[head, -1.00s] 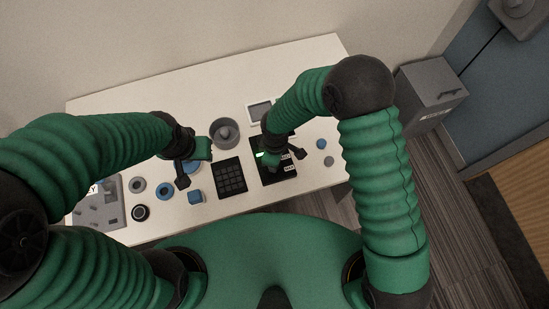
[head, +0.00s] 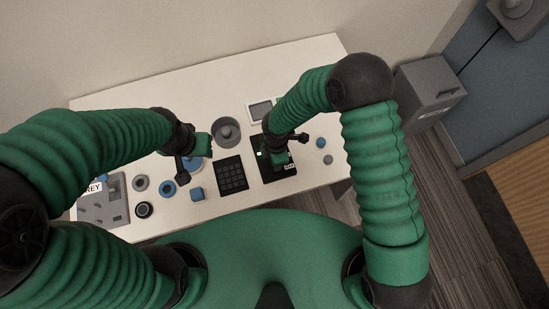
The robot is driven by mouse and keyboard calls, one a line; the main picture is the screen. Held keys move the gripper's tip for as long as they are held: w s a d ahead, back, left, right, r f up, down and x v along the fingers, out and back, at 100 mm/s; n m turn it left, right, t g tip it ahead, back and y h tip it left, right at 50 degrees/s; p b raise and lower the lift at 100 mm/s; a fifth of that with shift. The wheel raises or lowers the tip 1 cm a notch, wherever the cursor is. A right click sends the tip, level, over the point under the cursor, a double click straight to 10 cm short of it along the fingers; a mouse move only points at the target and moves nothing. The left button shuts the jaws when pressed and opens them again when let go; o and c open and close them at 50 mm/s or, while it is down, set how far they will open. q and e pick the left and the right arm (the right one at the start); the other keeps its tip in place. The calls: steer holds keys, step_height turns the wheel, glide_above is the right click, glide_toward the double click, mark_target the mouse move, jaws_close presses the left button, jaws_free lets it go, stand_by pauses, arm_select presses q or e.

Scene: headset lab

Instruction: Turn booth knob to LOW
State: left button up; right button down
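A black panel (head: 268,174) with a small green light (head: 260,153) and a white label (head: 290,165) lies on the right part of the table. The label is too small to read. My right gripper (head: 281,153) is directly over this panel, seen from above, and covers its middle. No knob shows clearly; one under the gripper would be hidden. I cannot tell whether the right gripper is open or holds anything.
A grey cabinet (head: 430,88) is right of the table.

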steer(key=shift+w+d, duration=0.1)
steer(key=shift+d, duration=0.1)
steer(key=c, duration=1.3)
jaws_free()
steer(key=shift+o, duration=1.2)
arm_select(q)
steer(key=shift+w+d, duration=0.1)
steer(key=shift+d, duration=0.15)
arm_select(e)
steer(key=shift+r, duration=0.1)
arm_select(q)
steer(key=shift+a, duration=0.1)
arm_select(e)
step_height(320, 180, up, 16)
steer(key=shift+w+r, duration=0.1)
steer(key=shift+r, duration=0.15)
